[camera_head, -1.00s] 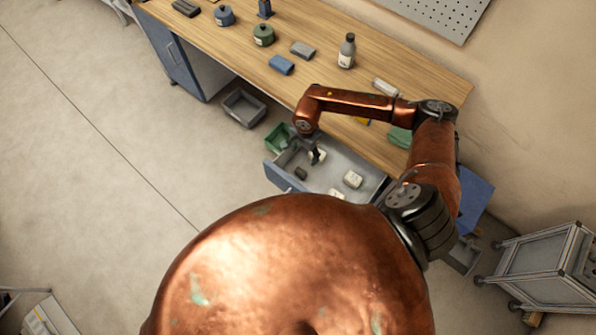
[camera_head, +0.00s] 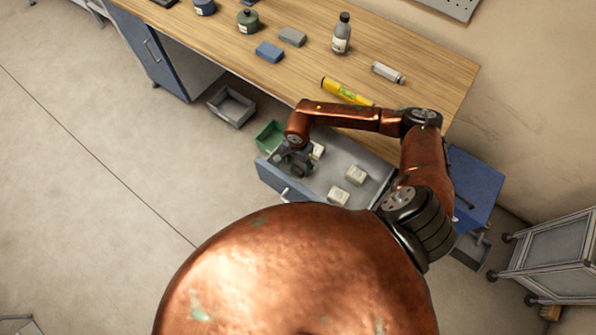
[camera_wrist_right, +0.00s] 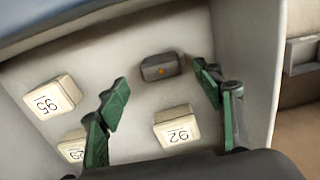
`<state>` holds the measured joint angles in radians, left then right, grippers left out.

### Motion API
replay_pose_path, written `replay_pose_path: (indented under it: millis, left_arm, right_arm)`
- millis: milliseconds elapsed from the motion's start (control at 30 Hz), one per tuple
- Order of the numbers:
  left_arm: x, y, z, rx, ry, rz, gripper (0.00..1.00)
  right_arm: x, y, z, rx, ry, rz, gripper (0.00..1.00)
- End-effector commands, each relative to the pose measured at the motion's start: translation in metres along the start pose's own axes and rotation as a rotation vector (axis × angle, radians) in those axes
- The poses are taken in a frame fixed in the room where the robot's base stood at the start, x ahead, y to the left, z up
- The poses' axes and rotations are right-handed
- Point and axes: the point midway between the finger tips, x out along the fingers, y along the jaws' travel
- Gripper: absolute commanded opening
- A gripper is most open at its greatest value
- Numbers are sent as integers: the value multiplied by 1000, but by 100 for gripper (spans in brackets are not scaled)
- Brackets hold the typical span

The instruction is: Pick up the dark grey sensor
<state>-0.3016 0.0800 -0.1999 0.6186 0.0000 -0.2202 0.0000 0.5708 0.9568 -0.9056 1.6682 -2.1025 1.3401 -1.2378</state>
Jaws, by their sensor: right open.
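In the head view my right gripper (camera_head: 293,160) hangs over the left part of the drawer and hides the sensor. My left gripper is not in view.
Cream numbered blocks share the drawer: one (camera_wrist_right: 175,127) near the fingers, one (camera_wrist_right: 50,98) at the left, another (camera_wrist_right: 73,147) partly behind a finger. A green bin (camera_head: 268,137) and grey bin (camera_head: 231,106) are beyond the drawer. The wooden bench (camera_head: 300,70) holds several items.

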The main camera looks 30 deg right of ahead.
Motion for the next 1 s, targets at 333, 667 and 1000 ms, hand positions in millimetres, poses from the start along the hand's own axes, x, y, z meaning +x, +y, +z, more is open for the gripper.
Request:
replay_pose_path:
  millis: [333,667,1000]
  left_arm:
    - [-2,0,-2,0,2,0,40]
    - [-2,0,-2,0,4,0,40]
    - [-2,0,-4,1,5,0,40]
  right_arm:
    - [46,-1,-1,2,-1,1,61]
    - [50,-1,-2,2,0,0,58]
    - [49,-1,-2,2,0,1,35]
